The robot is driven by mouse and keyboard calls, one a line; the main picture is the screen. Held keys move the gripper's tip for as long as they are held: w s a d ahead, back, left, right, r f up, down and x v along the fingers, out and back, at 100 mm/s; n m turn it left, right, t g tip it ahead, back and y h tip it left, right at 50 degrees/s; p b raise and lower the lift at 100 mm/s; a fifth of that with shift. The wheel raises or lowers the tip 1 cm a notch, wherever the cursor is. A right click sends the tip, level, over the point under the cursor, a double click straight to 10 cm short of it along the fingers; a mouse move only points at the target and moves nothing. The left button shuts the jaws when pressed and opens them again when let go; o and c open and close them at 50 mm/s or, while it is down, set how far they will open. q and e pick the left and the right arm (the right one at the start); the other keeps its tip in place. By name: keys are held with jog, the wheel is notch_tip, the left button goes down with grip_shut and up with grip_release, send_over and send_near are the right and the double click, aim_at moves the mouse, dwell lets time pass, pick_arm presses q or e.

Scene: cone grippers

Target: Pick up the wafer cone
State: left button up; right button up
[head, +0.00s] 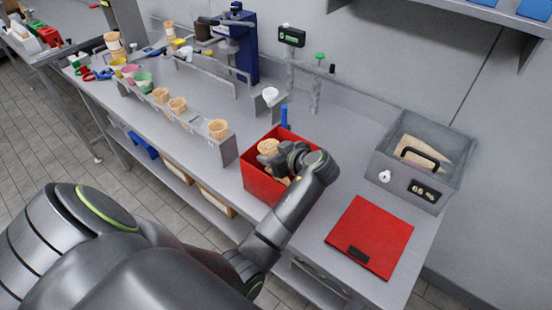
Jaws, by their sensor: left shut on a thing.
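A tan wafer cone (267,146) shows at the open top of the red box (262,184). My left gripper (280,158) reaches over the box from the right and is shut on this cone. The fingers and wrist hide part of the cone and much of the box's inside. More tan cone surface shows lower in the box, below the gripper. My right gripper is not in view.
A grey rack holds several wafer cones (218,128) left of the box. A blue stick (284,116) stands behind the box. Bare counter lies between box and scale.

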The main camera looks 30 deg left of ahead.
pick_arm(q)
jog(key=shift+r, duration=0.35)
notch_tip(320, 180, up, 9)
jog(key=shift+r+b, duration=0.15)
jog(key=shift+b, duration=0.8)
jog(key=shift+r, duration=0.1)
notch_tip(320, 180, up, 6)
jog(key=d+p, duration=0.2)
jog(key=p, duration=0.7)
notch_tip(320, 180, down, 7)
jog(key=b, duration=0.5)
jog(key=shift+s+d+r+b, duration=0.15)
jog(key=shift+d+b, duration=0.05)
jog(key=shift+b, duration=0.15)
